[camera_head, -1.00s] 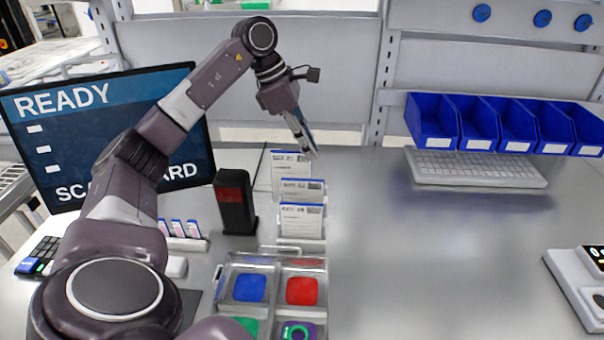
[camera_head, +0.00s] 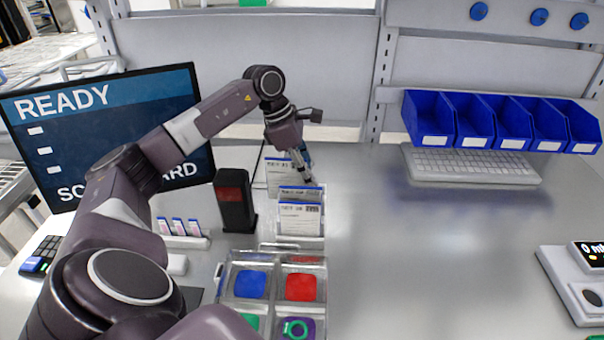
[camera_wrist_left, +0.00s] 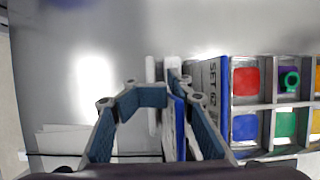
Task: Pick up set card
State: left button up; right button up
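Several white set cards with blue top edges stand in a clear rack (camera_head: 290,244) left of the table's middle. The back card (camera_head: 276,170) is partly covered by my left gripper (camera_head: 305,174). The middle card (camera_head: 299,193) and front card (camera_head: 299,218) stand in front of it. In the left wrist view my left gripper (camera_wrist_left: 158,93) has its blue fingers spread, with a card's blue edge (camera_wrist_left: 180,125) between them, close to the right finger. I see no firm grip on it. Another card (camera_wrist_left: 222,90) marked SET stands to the right. My right gripper is not in view.
A clear bin (camera_head: 270,265) with coloured compartments stands in front of the rack. A dark scanner-like block (camera_head: 234,200) and a monitor (camera_head: 110,130) are to the left. Blue bins (camera_head: 480,120) and a keyboard (camera_head: 470,165) are at back right. The table's middle right is clear.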

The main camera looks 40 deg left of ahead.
pick_arm(q)
jog(key=shift+f, duration=0.1)
grip_shut()
